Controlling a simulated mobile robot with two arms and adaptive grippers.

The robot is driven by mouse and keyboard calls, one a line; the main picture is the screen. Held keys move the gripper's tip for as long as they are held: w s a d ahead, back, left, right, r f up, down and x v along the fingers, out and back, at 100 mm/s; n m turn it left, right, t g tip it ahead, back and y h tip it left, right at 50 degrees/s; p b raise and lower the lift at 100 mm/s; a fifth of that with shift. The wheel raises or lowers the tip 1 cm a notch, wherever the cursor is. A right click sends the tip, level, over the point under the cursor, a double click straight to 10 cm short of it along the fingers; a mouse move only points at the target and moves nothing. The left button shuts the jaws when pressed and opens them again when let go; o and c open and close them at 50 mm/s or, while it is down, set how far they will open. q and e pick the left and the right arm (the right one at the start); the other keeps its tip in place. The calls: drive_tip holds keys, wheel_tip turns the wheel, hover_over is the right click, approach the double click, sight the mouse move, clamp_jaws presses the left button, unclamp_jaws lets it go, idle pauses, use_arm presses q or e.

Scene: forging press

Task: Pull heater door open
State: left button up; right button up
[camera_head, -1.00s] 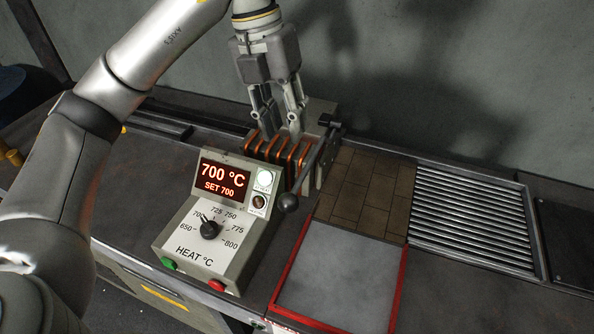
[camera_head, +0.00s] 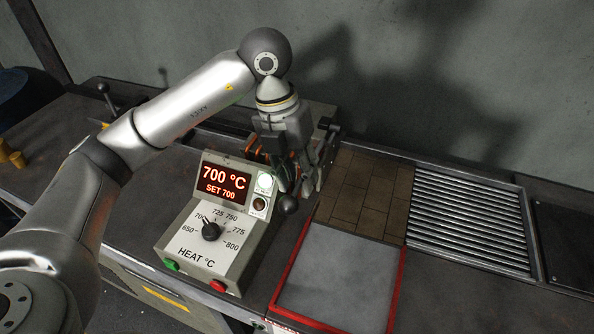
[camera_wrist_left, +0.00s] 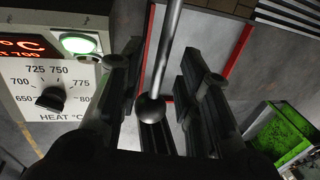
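The heater's control box (camera_head: 215,225) has a red display reading 700 °C and a dial; part of it also shows in the left wrist view (camera_wrist_left: 50,80). A metal lever (camera_wrist_left: 169,45) with a dark ball knob (camera_head: 288,205) stands at its right side. My left gripper (camera_head: 299,188) is at the lever, just above the knob in the head view. In the left wrist view its fingers are apart, one on each side of the knob (camera_wrist_left: 150,108); I cannot tell whether they touch it. The gripper hides most of the heater's coils and door area. My right gripper is not in view.
Brown tiles (camera_head: 365,190) and a red-edged grey plate (camera_head: 340,285) lie right of the heater. A roller rack (camera_head: 470,220) is further right, and the wall is close behind. A green bin (camera_wrist_left: 282,132) shows at the right of the left wrist view.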

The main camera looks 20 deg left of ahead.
use_arm(q)
clamp_jaws()
drive_tip(key=shift+r, duration=0.15)
drive_tip(key=shift+w+r+p, duration=0.15)
drive_tip(key=shift+r+p, duration=0.4)
drive_tip(key=shift+p, duration=0.05)
drive_tip(key=w+r+g+p, duration=0.7)
drive_tip(key=r+p, duration=0.5)
drive_tip(key=p, duration=0.6)
drive_tip(key=shift+w+n+p, duration=0.4)
drive_tip(key=shift+w, duration=0.6)
